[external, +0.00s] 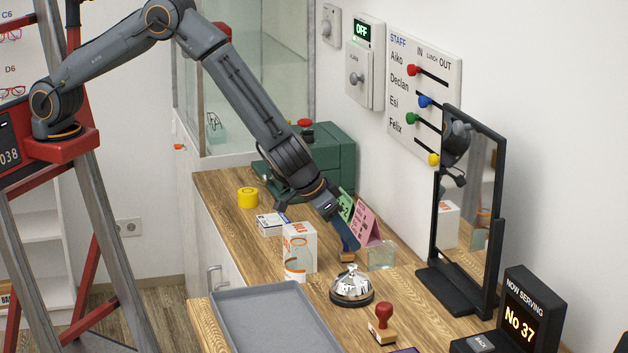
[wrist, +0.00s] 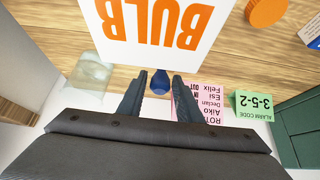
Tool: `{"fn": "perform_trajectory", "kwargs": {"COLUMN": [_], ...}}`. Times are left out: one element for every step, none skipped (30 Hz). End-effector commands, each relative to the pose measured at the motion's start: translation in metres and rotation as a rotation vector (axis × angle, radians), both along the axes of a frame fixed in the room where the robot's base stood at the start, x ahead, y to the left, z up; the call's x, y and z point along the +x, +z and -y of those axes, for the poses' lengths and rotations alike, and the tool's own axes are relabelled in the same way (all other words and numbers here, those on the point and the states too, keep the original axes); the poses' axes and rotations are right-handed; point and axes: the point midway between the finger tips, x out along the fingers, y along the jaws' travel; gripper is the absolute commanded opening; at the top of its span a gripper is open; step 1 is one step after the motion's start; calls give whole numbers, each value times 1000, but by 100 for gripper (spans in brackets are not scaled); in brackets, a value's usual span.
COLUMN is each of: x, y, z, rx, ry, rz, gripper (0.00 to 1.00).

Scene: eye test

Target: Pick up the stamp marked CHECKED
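A stamp with a blue handle (wrist: 162,84) shows between my fingertips in the wrist view. In the external view a wooden stamp base (external: 347,256) shows just below my gripper (external: 343,234), with its upper part mostly hidden. My gripper also shows in the wrist view (wrist: 160,78); its fingers are apart, one on each side of the blue handle, with small gaps. I cannot tell how far down the handle they reach. Another stamp with a red handle (external: 383,312) and wooden base stands nearer the front, beside the bell. No CHECKED marking is readable on either stamp.
A white BULB box (external: 299,243), pink card (external: 366,223), green card (wrist: 254,104) and clear block (external: 381,255) crowd my gripper. A silver bell (external: 352,285), grey tray (external: 270,320) and mirror (external: 468,210) stand nearer the front. A yellow roll (external: 248,197) lies farther back.

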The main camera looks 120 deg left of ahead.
Motion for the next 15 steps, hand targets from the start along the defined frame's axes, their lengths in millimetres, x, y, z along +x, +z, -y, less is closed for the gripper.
{"fn": "perform_trajectory", "kwargs": {"x": [0, 0, 0, 0, 0, 0, 0, 0, 0, 0, 0, 0, 0, 0, 0], "y": [0, 0, 0, 0, 0, 0, 0, 0, 0, 0, 0, 1, 1, 2, 3], "z": [0, 0, 0, 0, 0, 0, 0, 0, 0, 0, 0, 0, 0, 0, 0], "rx": [0, 0, 0, 0, 0, 0, 0, 0, 0, 0, 0, 0, 0, 0, 1], "ry": [0, 0, 0, 0, 0, 0, 0, 0, 0, 0, 0, 0, 0, 0, 0], "rz": [0, 0, 0, 0, 0, 0, 0, 0, 0, 0, 0, 0, 0, 0, 1], "gripper": [23, 18, 11, 6, 1, 0, 0, 0, 0, 0, 0, 0, 0, 0, 0]}}
